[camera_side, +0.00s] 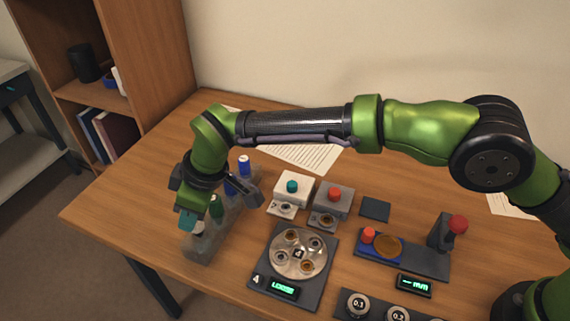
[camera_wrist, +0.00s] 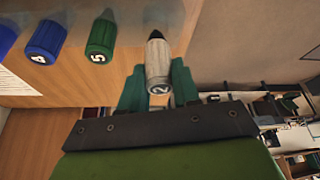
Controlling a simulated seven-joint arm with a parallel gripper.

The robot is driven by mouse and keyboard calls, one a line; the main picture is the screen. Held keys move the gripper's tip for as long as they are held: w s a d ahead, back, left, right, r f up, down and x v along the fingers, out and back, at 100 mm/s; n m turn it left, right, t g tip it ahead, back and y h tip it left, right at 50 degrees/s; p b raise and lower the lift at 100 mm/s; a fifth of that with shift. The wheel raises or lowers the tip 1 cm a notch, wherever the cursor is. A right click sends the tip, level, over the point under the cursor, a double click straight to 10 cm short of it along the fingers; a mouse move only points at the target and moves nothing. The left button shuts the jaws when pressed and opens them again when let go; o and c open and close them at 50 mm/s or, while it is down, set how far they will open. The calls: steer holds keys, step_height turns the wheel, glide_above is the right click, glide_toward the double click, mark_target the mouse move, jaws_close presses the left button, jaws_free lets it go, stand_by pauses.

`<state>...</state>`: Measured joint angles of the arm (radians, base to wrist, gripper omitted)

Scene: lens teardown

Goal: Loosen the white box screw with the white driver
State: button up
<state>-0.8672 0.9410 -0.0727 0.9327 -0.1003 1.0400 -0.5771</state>
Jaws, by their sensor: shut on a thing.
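My gripper (camera_side: 188,220) is at the near end of the grey driver rack (camera_side: 203,250). It is shut on the white driver (camera_wrist: 159,68), marked 2, which sits between the teal fingers in the wrist view. The driver's handle shows only as a small pale patch in the side view (camera_side: 197,228). Its dark tip points towards the rack; I cannot tell whether it is still seated there. The white box (camera_side: 293,188) with a teal button stands right of the rack. A small plate (camera_side: 281,210) with a round fitting lies before it; the screw is too small to make out.
A green driver (camera_side: 216,206) and blue drivers (camera_side: 244,165) stand along the rack beside my gripper. A grey box (camera_side: 333,197) with a red button stands right of the white box. A round-plate fixture (camera_side: 273,296) is nearer. Bare table lies left of the rack.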

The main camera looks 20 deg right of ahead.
step_height(320, 180, up, 11)
steer(key=w+d+n+g, duration=0.2)
steer(key=d+n+g, duration=0.3)
steer(key=d+n, duration=1.2)
steer(key=f+m+t, duration=0.2)
steer(key=f+m, duration=0.2)
steer(key=m, duration=0.4)
steer(key=d+f+m+t+h, duration=0.1)
steer(key=f+m, duration=0.3)
steer(key=m, duration=0.4)
steer(key=d+f+m+t+h, duration=0.1)
steer(key=f+m+t, duration=0.2)
steer(key=f+m, duration=0.2)
steer(key=shift+w+d+m+t, duration=0.15)
steer(key=shift+m+t, duration=0.25)
steer(key=shift+m, duration=1.4)
steer(key=shift+f, duration=0.7)
